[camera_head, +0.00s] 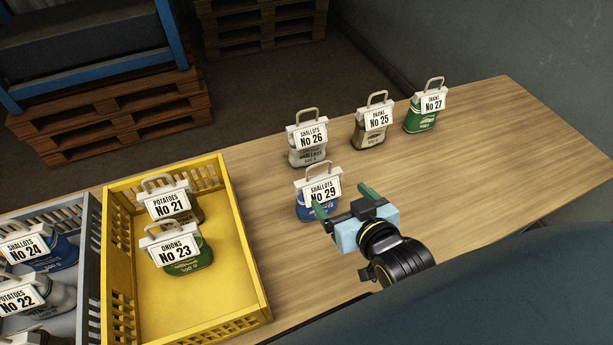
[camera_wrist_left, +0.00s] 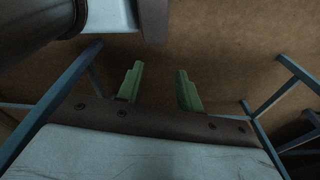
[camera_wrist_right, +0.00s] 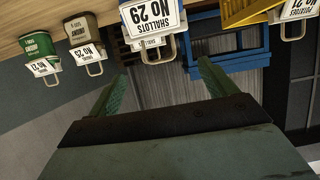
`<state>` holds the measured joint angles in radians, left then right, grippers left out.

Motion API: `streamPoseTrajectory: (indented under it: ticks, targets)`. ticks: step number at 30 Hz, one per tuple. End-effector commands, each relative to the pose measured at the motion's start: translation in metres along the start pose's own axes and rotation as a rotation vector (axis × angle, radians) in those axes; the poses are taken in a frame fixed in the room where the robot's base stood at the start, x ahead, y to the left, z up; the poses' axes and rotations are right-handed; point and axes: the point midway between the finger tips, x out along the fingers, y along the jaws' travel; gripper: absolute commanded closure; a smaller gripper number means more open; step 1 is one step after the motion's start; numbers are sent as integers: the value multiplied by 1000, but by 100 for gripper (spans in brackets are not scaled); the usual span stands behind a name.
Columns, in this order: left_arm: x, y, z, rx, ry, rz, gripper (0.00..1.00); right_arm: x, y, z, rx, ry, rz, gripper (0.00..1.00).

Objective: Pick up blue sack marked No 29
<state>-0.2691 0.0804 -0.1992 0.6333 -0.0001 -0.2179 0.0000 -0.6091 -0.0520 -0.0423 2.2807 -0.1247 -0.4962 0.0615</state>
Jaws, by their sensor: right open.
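The blue sack marked No 29 (camera_head: 305,213) stands upright on the table, with a white "Shallots" label and a pale loop handle on top. My right gripper (camera_head: 346,203) is open and empty, just right of the sack; one green finger overlaps the sack's lower right edge. In the right wrist view, the No 29 sack (camera_wrist_right: 152,18) appears upside down, beyond the gap between the open fingers (camera_wrist_right: 160,78). I cannot tell whether a finger touches it. My left gripper (camera_wrist_left: 158,73) shows only in the left wrist view, its fingers apart with nothing between them.
Sacks No 26 (camera_head: 308,153), No 25 (camera_head: 370,138) and No 27 (camera_head: 421,119) stand behind on the wooden table (camera_head: 480,170). A yellow crate (camera_head: 245,255) at left holds No 21 and No 23. A grey crate (camera_head: 92,270) holds several sacks. The table's right is clear.

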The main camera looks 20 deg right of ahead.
Motion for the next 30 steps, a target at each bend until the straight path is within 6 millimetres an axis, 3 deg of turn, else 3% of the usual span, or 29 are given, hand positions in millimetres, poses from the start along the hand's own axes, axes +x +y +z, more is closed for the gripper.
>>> streamPoseTrajectory:
  ticks: [3,9,12,16,24,30]
  targets:
    - [0,-1,-7,0,11,-1,64,11,0,0,0,4,0,16]
    - [-2,7,43,0,-66,9,64,48,0,-1,1,4,0,16]
    - [-3,9,55,1,-84,12,64,65,0,-1,1,2,-1,16]
    - [-2,9,51,1,-77,11,64,78,0,-1,1,2,-1,16]
    - [-1,4,18,1,-24,5,64,103,3,-6,-1,3,0,16]
    - [0,5,23,1,-32,6,64,128,4,-7,0,2,0,16]
